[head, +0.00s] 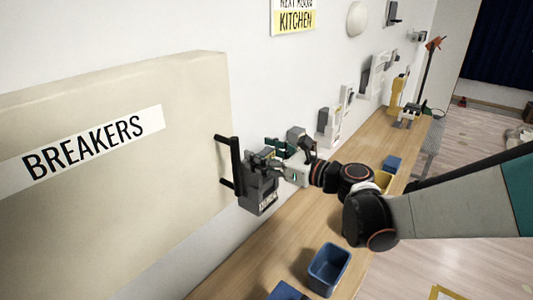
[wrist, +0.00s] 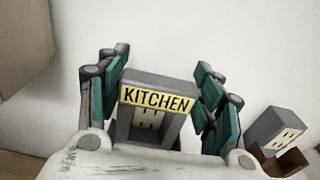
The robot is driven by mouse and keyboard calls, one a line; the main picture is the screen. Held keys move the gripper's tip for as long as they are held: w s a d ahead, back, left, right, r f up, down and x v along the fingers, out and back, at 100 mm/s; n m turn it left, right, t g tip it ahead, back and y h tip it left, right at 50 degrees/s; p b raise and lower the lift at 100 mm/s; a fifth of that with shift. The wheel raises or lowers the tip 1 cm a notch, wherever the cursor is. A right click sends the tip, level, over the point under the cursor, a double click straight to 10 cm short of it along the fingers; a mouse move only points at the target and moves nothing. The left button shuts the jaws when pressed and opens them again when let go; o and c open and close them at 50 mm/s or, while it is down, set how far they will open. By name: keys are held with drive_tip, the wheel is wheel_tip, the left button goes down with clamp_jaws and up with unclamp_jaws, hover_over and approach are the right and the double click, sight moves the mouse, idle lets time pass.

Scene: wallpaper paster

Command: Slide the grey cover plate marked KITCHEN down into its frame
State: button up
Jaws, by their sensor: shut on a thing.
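The grey cover plate (wrist: 179,127) with its yellow KITCHEN label (wrist: 157,99) is in the middle of the wrist view. A cream slotted face (wrist: 148,118) shows through the opening below the label. My gripper (wrist: 162,80) has its teal fingers on the left and right of the plate and is shut on it. In the head view my gripper (head: 268,165) is at a dark grey boxy piece (head: 257,193) by the wall, with a small label facing out. I cannot tell where the plate ends and its frame begins, nor how deep the plate sits.
The beige BREAKERS cabinet (head: 130,180) with a black handle (head: 230,165) is close on the left. A wooden counter (head: 240,265) runs below, with a blue bin (head: 329,269) on it. In the wrist view another grey socket box (wrist: 277,133) is at right. A KITCHEN sign (head: 295,20) hangs above.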

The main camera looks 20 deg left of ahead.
drive_tip(key=shift+d+f+b, duration=0.1)
drive_tip(key=shift+f+b, duration=0.3)
drive_tip(key=shift+f, duration=0.35)
drive_tip(key=o, duration=1.6)
drive_tip(key=shift+c, duration=0.2)
drive_tip(key=v, duration=0.9)
drive_tip(key=shift+r, duration=0.3)
